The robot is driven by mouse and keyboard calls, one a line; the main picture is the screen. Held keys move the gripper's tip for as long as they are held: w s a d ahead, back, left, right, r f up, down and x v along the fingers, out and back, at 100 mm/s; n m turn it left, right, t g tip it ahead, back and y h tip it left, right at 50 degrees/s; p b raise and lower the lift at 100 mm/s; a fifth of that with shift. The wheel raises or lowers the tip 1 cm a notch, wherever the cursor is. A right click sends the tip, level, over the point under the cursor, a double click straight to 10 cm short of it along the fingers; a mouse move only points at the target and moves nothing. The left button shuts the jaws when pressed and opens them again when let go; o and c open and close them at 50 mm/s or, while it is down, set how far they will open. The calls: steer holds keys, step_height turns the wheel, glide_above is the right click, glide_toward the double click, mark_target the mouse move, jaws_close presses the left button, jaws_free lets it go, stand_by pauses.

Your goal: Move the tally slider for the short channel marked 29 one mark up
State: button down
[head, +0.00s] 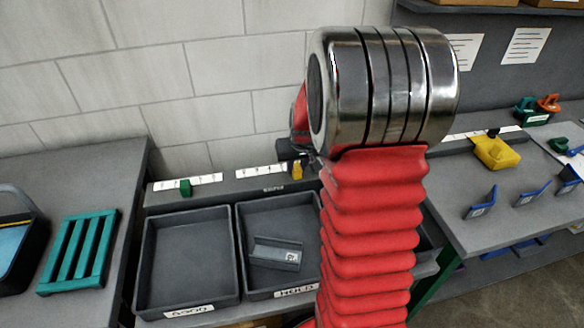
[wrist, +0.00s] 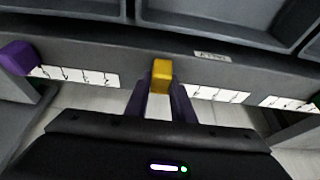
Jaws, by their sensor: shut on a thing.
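A yellow slider (wrist: 162,73) sits on the grey ledge, at the left end of a white marked strip (wrist: 216,94) in the wrist view. My gripper (wrist: 162,84) is shut on it, one purple finger on each side. The yellow slider (head: 297,170) also shows in the head view, left of my red arm. A purple slider (wrist: 18,58) is at the end of another strip (wrist: 75,76). A green slider (head: 186,187) stands on the left strip in the head view. A short grey channel (head: 272,252) lies in the tray labelled HOLD; its tag number is too small to read.
The tray labelled HOLD (head: 262,205) stands beside an empty tray (head: 187,216) in front of the ledge. A teal rack (head: 78,252) is on the left bench. The right bench holds a yellow block (head: 494,152) and several blue brackets (head: 482,203). My arm hides part of the ledge.

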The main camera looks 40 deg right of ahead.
steer(key=shift+s+d, duration=0.1)
steer(key=shift+d, duration=0.25)
steer(key=c, duration=1.5)
jaws_free()
steer(key=shift+s+r, duration=0.1)
steer(key=shift+r, duration=0.15)
steer(key=v, duration=1.3)
steer(key=shift+s+a, duration=0.1)
steer(key=shift+s, duration=0.05)
